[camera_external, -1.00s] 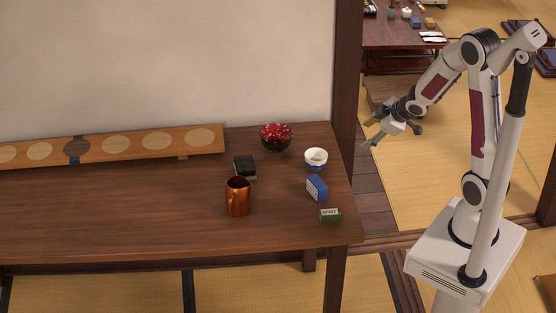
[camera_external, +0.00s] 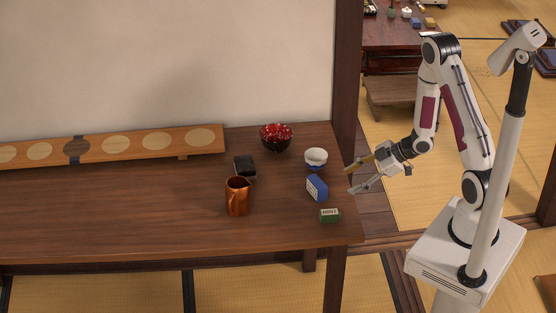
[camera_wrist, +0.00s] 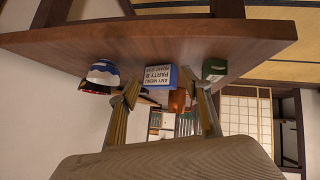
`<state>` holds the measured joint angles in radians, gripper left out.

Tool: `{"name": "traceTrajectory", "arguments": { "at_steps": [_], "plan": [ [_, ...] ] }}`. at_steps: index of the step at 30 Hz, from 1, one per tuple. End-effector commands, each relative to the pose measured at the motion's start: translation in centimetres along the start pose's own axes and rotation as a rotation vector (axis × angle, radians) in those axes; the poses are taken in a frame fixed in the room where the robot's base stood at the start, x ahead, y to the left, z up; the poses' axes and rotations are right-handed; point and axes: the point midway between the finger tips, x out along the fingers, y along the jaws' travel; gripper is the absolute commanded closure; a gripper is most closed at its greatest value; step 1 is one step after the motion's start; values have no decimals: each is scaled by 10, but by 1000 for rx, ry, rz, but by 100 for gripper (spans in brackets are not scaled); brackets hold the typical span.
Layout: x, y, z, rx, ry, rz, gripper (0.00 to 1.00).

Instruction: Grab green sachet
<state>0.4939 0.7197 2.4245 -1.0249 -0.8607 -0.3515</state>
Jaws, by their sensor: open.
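The green sachet (camera_external: 329,216) is a small green block with a white "MINT" label, near the front right corner of the table. In the wrist view the green sachet (camera_wrist: 214,69) shows at upper right, just right of the right finger. My gripper (camera_external: 349,181) is open and empty at the table's right edge, behind and to the right of the sachet and apart from it. In the wrist view my gripper's fingers (camera_wrist: 160,86) are spread, with the blue box (camera_wrist: 157,77) showing between them.
The blue box (camera_external: 317,188) stands just behind the sachet. A white and blue cup (camera_external: 316,159), a red bowl (camera_external: 276,137), a black item (camera_external: 245,167) and a copper mug (camera_external: 238,197) stand farther left or back. The table's left front is clear.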

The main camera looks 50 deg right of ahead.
Motion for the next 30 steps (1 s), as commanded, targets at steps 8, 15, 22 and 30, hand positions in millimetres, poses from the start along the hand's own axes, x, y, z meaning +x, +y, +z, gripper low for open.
{"name": "traceTrajectory", "arguments": {
  "at_steps": [8, 15, 22, 30],
  "plan": [
    [14, -38, 8, 43, 151, -72, 52],
    [16, -68, 7, 99, 296, -114, 52],
    [11, -91, 4, 170, 436, -134, 52],
    [4, -104, -1, 224, 533, -138, 52]
  ]
}}
